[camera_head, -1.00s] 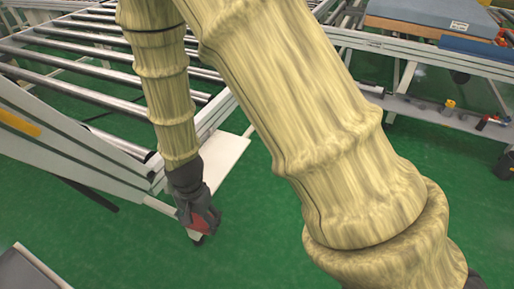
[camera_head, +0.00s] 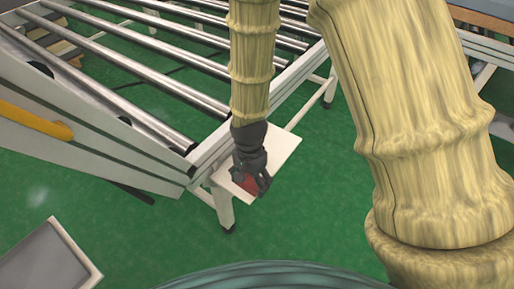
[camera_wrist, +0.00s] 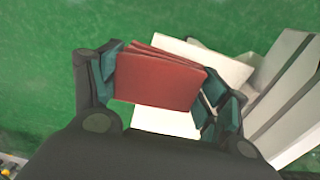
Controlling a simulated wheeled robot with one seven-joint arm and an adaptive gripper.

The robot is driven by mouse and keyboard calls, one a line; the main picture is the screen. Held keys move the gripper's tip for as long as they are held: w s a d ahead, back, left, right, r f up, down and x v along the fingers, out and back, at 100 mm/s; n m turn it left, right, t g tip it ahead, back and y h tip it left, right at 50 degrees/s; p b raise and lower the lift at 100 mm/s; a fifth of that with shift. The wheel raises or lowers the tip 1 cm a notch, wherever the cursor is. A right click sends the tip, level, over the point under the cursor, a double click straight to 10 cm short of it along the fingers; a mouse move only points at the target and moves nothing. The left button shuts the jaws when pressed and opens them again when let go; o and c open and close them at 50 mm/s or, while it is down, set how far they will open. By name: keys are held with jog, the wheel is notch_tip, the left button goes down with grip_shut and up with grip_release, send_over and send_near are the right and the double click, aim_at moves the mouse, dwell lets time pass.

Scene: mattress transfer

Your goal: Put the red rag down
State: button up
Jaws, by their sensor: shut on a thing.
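The red rag (camera_wrist: 158,80) is folded and sits between the two fingers of my gripper (camera_wrist: 160,88) in the wrist view. My gripper is shut on it. In the head view my gripper (camera_head: 250,188) points down over the white shelf plate (camera_head: 277,152) at the corner of the roller conveyor, and a bit of the red rag (camera_head: 249,183) shows by the fingers. The white plate (camera_wrist: 165,122) also shows beyond the rag in the wrist view. I cannot tell whether the rag touches the plate.
The roller conveyor (camera_head: 150,75) with its white side rails stands behind and left of the gripper. A grey panel with a pale frame (camera_head: 45,262) is at the lower left. Green floor (camera_head: 320,190) is open to the right of the plate.

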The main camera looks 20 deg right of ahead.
jog(key=w+d, duration=0.2)
jog(key=w, duration=0.2)
jog(key=w+d+p, duration=0.1)
jog(key=w+d, duration=0.1)
jog(key=w, duration=0.3)
jog(key=w+d+f, duration=0.1)
jog(key=w+d, duration=0.1)
jog(key=w, duration=0.2)
jog(key=shift+w+d+f, duration=0.1)
jog(key=shift+w+d, duration=0.1)
jog(key=shift+w, duration=0.15)
jog(key=shift+f+p, duration=0.4)
jog(key=shift+f, duration=1.35)
jog(key=o, duration=1.3)
jog(key=shift+f, duration=0.1)
jog(key=shift+c, duration=0.2)
notch_tip(320, 180, up, 12)
jog(key=shift+b, duration=0.4)
